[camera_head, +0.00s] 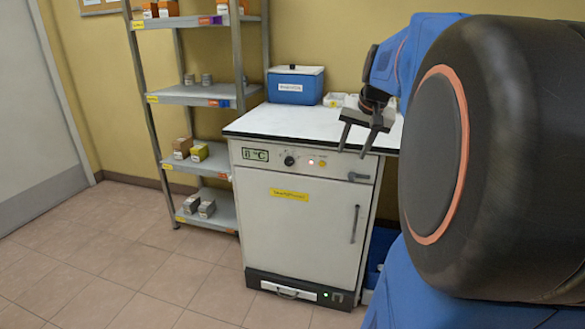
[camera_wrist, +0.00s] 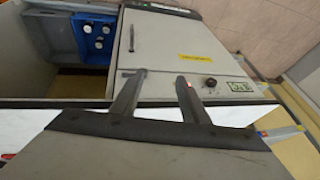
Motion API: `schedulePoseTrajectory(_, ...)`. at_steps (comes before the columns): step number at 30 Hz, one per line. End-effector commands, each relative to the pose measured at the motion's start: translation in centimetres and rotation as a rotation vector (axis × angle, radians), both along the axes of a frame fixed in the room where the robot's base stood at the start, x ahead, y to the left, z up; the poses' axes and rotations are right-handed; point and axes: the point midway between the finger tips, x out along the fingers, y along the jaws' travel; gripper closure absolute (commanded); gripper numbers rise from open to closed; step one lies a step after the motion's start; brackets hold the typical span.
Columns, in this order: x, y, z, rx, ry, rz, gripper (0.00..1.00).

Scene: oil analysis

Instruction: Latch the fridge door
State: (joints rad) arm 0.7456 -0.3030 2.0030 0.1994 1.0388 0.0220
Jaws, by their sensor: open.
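The fridge is a white cabinet under a worktop. Its door (camera_head: 300,235) looks flush with the frame in the head view and has a yellow label and a dark vertical handle (camera_head: 355,223). A small dark latch (camera_head: 358,177) sits at the door's top right edge; I cannot tell its setting. My gripper (camera_head: 354,153) is open and empty, in front of the panel's right end, above the latch. In the wrist view the door (camera_wrist: 165,55) is upside down beyond my open fingers (camera_wrist: 161,74); a dark piece by the left fingertip may be the latch.
The panel above the door carries a display (camera_head: 255,154), a knob (camera_head: 290,160) and lights. The worktop (camera_head: 300,122) holds a blue box (camera_head: 295,85) and a white tray. A metal shelf (camera_head: 195,95) stands left. A blue crate (camera_wrist: 95,38) is beside the fridge. The floor in front is clear.

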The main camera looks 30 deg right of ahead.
Motion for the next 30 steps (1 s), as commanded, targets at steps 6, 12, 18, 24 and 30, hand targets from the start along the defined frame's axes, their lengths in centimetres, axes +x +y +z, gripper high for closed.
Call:
schedulePoseTrajectory(6,-0.2,-5.2,1.0,0.019,-0.015,-0.093,0.59)
schedulePoseTrajectory(12,0.0,-6.1,0.8,0.023,-0.02,-0.11,0.59)
schedulePoseTrajectory(18,1.0,-6.4,-1.6,0.025,-0.018,-0.107,0.59)
schedulePoseTrajectory(24,2.5,-7.0,-4.8,0.025,-0.016,-0.107,0.59)
schedulePoseTrajectory(30,3.9,-7.6,-8.0,0.024,-0.016,-0.106,0.59)
